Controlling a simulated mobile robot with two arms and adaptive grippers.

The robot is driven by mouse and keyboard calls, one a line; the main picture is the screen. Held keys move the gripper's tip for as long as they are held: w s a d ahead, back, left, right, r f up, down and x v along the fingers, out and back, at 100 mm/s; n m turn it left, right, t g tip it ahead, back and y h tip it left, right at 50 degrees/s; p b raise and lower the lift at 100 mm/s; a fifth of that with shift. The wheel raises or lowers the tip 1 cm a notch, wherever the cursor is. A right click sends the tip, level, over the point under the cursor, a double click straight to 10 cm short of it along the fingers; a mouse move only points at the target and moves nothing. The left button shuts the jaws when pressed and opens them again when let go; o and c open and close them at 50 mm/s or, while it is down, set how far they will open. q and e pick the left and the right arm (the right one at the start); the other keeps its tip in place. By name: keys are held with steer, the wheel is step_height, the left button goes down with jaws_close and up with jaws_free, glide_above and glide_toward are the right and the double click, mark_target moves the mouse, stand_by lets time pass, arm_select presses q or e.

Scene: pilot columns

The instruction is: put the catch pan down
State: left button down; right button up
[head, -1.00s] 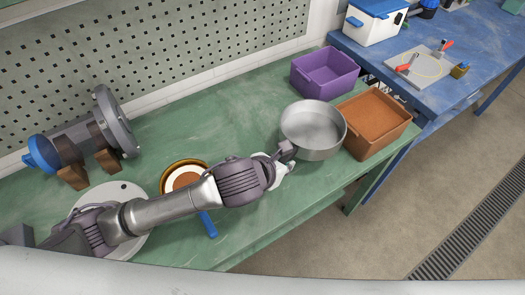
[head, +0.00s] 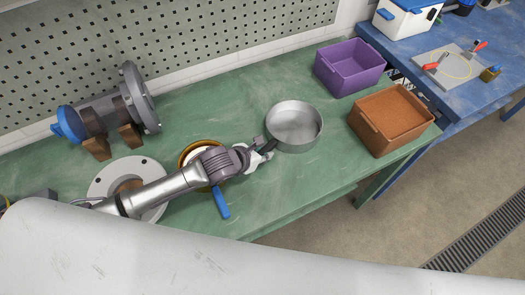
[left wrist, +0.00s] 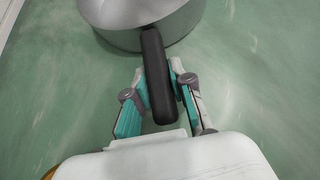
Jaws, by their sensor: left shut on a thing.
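The catch pan (head: 294,126) is a round grey metal pan, level and empty as seen in the head view. Its near wall (left wrist: 140,36) and black handle (left wrist: 157,82) show in the left wrist view. My left gripper (head: 264,148) is shut on the handle, with one teal-padded finger on each side of it. The pan is over the green bench (head: 310,178), left of the brown bin and apart from it. I cannot tell whether its bottom touches the bench. My right gripper is not in view.
A brown bin (head: 393,118) and a purple bin (head: 350,65) stand to the right. A brass-coloured ring with a blue handle (head: 221,203), a pale flange (head: 104,184) and a pipe piece with a blue end (head: 102,112) are at left. Bench behind the pan is clear.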

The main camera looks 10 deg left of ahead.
arm_select(q)
steer(key=c, duration=1.1)
jaws_free()
steer(key=shift+c, duration=0.2)
steer(key=shift+o, duration=0.6)
steer(key=v, duration=1.2)
steer(key=shift+b, duration=0.3)
